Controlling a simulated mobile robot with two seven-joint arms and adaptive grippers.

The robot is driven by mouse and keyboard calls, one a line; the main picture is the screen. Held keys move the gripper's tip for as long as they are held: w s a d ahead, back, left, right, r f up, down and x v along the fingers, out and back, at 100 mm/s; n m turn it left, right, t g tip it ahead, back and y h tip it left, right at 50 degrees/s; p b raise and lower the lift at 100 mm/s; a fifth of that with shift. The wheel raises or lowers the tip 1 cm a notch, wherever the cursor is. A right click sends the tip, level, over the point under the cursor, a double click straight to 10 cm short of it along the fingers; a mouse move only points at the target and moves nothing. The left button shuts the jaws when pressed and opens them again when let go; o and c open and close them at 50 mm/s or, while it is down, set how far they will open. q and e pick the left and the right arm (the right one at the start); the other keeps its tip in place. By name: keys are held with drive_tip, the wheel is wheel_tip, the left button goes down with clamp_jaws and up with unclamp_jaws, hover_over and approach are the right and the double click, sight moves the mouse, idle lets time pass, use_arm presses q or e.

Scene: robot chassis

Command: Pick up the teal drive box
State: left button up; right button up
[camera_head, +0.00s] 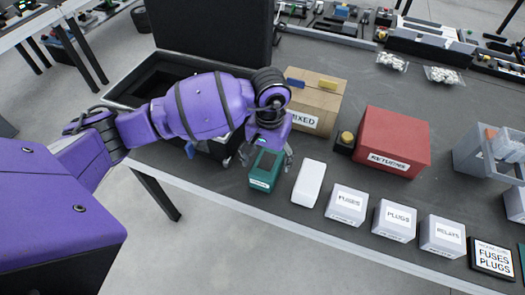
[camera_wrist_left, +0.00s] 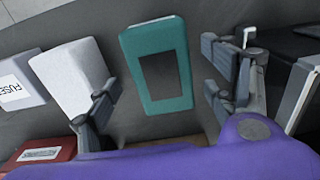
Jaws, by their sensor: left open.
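The teal drive box (camera_head: 265,170) stands on the dark table near its front edge, left of a white box. My left gripper (camera_head: 266,158) is above it, with its fingers spread to either side. In the left wrist view the teal drive box (camera_wrist_left: 155,65) shows a dark panel and lies between the open fingers of my left gripper (camera_wrist_left: 165,100). Clear gaps show between the box and both fingers. The right gripper is not in view.
A white box (camera_head: 309,183) stands close to the right. Boxes for fuses (camera_head: 346,203), plugs (camera_head: 394,220) and relays (camera_head: 442,236) continue the row. Behind are a mixed carton (camera_head: 318,97) and a red returns box (camera_head: 392,140). An open black case (camera_head: 122,95) is at the left.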

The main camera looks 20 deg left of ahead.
sight(267, 161)
use_arm(q)
wheel_tip(267, 161, down, 4)
drive_tip(key=shift+r+p, duration=0.2)
drive_tip(key=shift+p, duration=0.1)
drive_tip(key=shift+a+f, duration=0.1)
drive_tip(key=shift+f, duration=0.25)
drive_tip(key=shift+w+f, duration=0.1)
drive_tip(key=shift+f, duration=0.1)
drive_tip(key=c, duration=1.8)
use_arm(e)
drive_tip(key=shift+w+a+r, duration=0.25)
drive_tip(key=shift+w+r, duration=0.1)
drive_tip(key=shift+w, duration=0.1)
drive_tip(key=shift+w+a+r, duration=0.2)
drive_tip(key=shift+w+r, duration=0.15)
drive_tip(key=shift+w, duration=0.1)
use_arm(q)
drive_tip(key=shift+r, duration=0.15)
